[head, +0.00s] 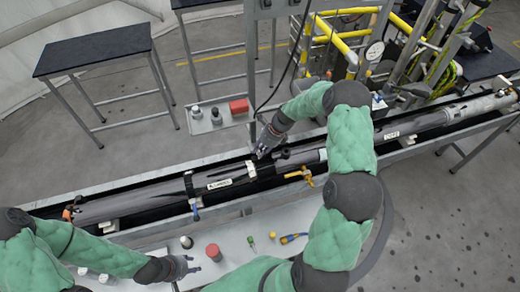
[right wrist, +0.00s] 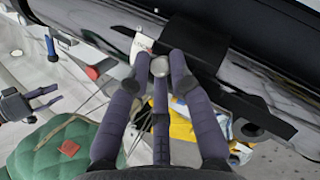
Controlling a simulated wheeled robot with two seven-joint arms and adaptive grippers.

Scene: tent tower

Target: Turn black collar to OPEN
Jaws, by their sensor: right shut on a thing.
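The long grey tube (head: 130,203) lies along a black trough. A black collar (right wrist: 200,48) wraps the tube beside a small white label (right wrist: 141,46); its lettering is too small to read. My right gripper (head: 261,156) reaches down to the tube by this label in the head view. In the right wrist view, my right gripper (right wrist: 160,64) has its fingers closed around a small grey rounded piece at the collar, mostly hidden by the fingertips. My left gripper (head: 188,266) is empty over the front bench, its fingers apart in the right wrist view (right wrist: 45,97).
The front bench (head: 235,240) holds a red cap (head: 213,252) and small fittings. A blue-handled valve (head: 195,210) and a brass-coloured valve (head: 301,175) sit on the trough's near side. A dark table (head: 95,50) stands behind left. Yellow rails (head: 340,40) stand behind right.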

